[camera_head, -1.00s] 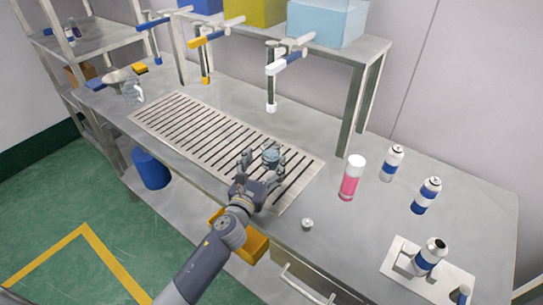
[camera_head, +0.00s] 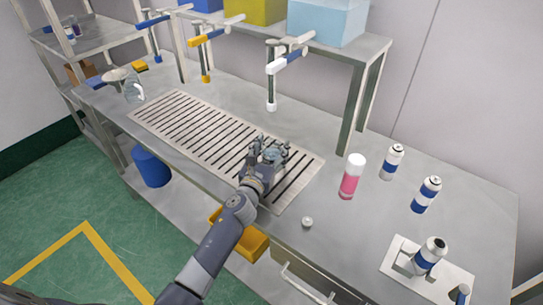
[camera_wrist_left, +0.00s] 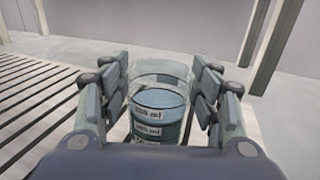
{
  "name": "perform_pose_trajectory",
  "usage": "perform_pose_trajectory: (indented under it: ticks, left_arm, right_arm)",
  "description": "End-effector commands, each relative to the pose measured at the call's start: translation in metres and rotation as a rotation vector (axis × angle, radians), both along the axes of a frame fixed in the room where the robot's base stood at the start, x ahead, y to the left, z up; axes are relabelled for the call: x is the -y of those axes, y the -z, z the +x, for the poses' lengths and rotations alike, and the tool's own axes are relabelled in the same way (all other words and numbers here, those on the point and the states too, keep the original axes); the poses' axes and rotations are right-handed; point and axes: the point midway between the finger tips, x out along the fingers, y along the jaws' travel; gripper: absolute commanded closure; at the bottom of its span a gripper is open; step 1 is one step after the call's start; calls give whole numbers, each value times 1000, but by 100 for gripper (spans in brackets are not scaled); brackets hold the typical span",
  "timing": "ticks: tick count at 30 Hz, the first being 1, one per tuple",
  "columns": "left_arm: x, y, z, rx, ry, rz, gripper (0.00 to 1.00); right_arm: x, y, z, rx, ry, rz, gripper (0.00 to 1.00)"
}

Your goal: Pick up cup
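The cup is a clear, round beaker with bluish liquid and white "ml" labels. In the left wrist view the cup (camera_wrist_left: 160,107) stands upright between the fingers of my left gripper (camera_wrist_left: 160,95), with a finger close on each side. The fingers look spread, with narrow gaps to the cup wall; contact is not clear. In the head view the cup (camera_head: 273,156) is partly hidden by my left gripper (camera_head: 270,153), over the right end of the slotted grate (camera_head: 170,112). My right gripper is not in view.
A pink bottle with a white cap (camera_head: 351,176) and a small metal piece (camera_head: 307,221) are right of the grate. Several blue-and-white cans, such as this one (camera_head: 426,194), stand farther right. Taps, including a white-and-blue one (camera_head: 271,90), hang from the shelf behind.

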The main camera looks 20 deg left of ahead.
Motion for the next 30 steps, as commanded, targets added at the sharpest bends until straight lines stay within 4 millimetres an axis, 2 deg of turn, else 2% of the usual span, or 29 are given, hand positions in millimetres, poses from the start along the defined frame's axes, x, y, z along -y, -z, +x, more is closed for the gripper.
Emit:
perform_pose_trajectory:
  ticks: [1,3,17,22,26,27,30]
  left_arm:
    - [0,0,0,0,0,0,63]
    - [0,0,0,0,0,0,78]
    - [0,-6,0,2,1,1,78]
    - [0,-22,0,2,2,4,78]
    - [0,-44,-1,4,3,6,78]
    - [4,-36,-11,-1,3,2,78]
    - [14,-37,-33,-1,4,0,78]
  right_arm:
    - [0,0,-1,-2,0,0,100]
    - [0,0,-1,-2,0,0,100]
    - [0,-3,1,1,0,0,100]
    - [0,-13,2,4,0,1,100]
    - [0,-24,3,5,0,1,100]
    - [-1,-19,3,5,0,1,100]
    - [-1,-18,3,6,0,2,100]
